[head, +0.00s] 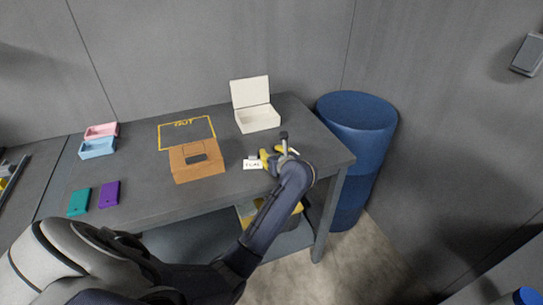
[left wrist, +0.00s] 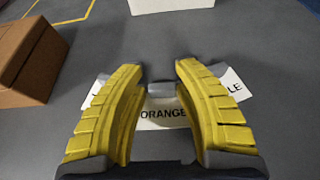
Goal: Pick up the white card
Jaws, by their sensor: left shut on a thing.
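My left gripper (head: 271,160) is low over the right part of the grey table, its yellow fingers pointing down. In the left wrist view the fingers (left wrist: 160,80) are shut on the small grey block of a white card (left wrist: 163,116) reading ORANGE. The fingers hide parts of this card. I cannot tell whether it is clear of the table. A second white card (head: 253,165) lies just left of the gripper. A third white card (left wrist: 236,87), ending in "LE", lies to the right, partly hidden by a finger. My right gripper is not in view.
An orange-brown box (head: 197,172) stands left of the cards. An open white box (head: 258,118) stands behind. Pink (head: 101,131) and blue (head: 97,148) trays, and teal (head: 78,202) and purple (head: 109,195) pieces, are at left. A blue barrel (head: 357,125) stands right of the table.

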